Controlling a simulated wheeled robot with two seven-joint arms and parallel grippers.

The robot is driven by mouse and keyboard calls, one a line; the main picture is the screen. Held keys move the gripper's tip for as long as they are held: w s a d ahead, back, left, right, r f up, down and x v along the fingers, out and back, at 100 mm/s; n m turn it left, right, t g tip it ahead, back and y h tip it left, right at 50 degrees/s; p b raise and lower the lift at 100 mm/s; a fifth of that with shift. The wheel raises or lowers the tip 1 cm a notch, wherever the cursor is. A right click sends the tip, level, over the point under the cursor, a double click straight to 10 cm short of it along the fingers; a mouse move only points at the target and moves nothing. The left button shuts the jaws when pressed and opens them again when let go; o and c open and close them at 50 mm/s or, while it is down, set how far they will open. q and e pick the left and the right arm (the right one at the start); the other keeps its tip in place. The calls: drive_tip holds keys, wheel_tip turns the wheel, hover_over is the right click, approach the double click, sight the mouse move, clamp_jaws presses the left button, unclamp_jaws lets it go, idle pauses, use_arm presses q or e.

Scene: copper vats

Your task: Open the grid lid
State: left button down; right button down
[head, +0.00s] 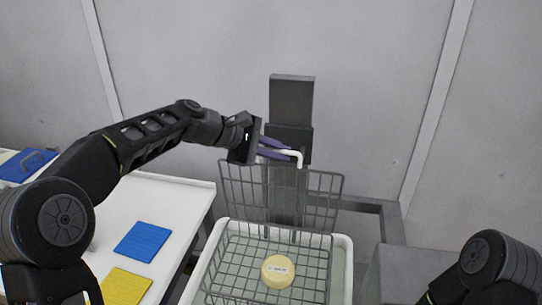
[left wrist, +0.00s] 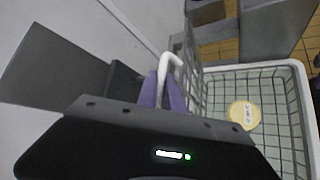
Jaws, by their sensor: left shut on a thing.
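The grey wire grid lid (head: 325,187) stands up steeply at the back of the wire basket (head: 318,262). Its white bent handle (head: 299,158) is at the top edge. My left gripper (head: 276,149) has its purple fingers shut on this handle. In the left wrist view, the fingers (left wrist: 164,92) close around the white handle (left wrist: 170,62), with the lid (left wrist: 189,60) seen nearly edge-on beyond. The basket stands in a white tub (head: 343,262), open at the top. My right gripper is out of view; only part of the right arm shows at lower right.
A pale yellow round piece with a label (head: 278,271) lies in the basket. A dark post (head: 291,100) stands behind the lid. A white table (head: 180,200) at left carries a blue mat (head: 142,241) and a yellow mat (head: 124,287). A grey block stands right of the tub.

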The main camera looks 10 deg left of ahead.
use_arm(q)
drive_tip(key=shift+n+g, duration=0.5)
drive_tip(key=shift+g, duration=0.2)
drive_tip(key=shift+w+d, duration=0.15)
drive_tip(key=shift+w, duration=2.4)
drive_tip(key=c, duration=1.5)
unclamp_jaws()
drive_tip(key=v, duration=0.7)
drive_tip(key=shift+s+a+r+b, duration=0.15)
drive_tip(key=shift+a+r+b, duration=0.15)
drive_tip(key=shift+b, duration=0.15)
